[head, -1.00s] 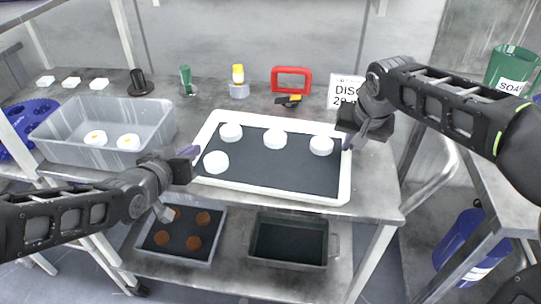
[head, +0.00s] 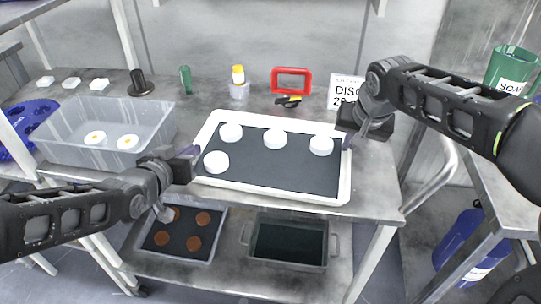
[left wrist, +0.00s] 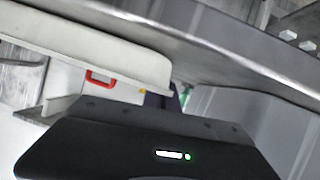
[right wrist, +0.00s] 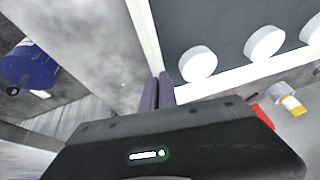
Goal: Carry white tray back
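The white tray (head: 272,195), with a dark floor, is on or just above the bench; I cannot tell which. Several white discs (head: 275,138) rest in it, three along the back and one at front left. My left gripper (head: 190,158) is at the tray's left rim. In the left wrist view the tray's pale side (left wrist: 100,45) shows, and the fingers are mostly hidden. My right gripper (head: 348,140) is at the right rim. In the right wrist view its purple fingers (right wrist: 158,92) are close together on the rim (right wrist: 143,35).
A grey bin (head: 60,150) with two discs stands left on the bench (head: 200,100). Behind the tray are a yellow-capped bottle (head: 238,75), a red frame (head: 292,72) and a sign (head: 343,92). Two trays sit on the lower shelf (head: 230,270). A blue container (head: 465,240) stands at right.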

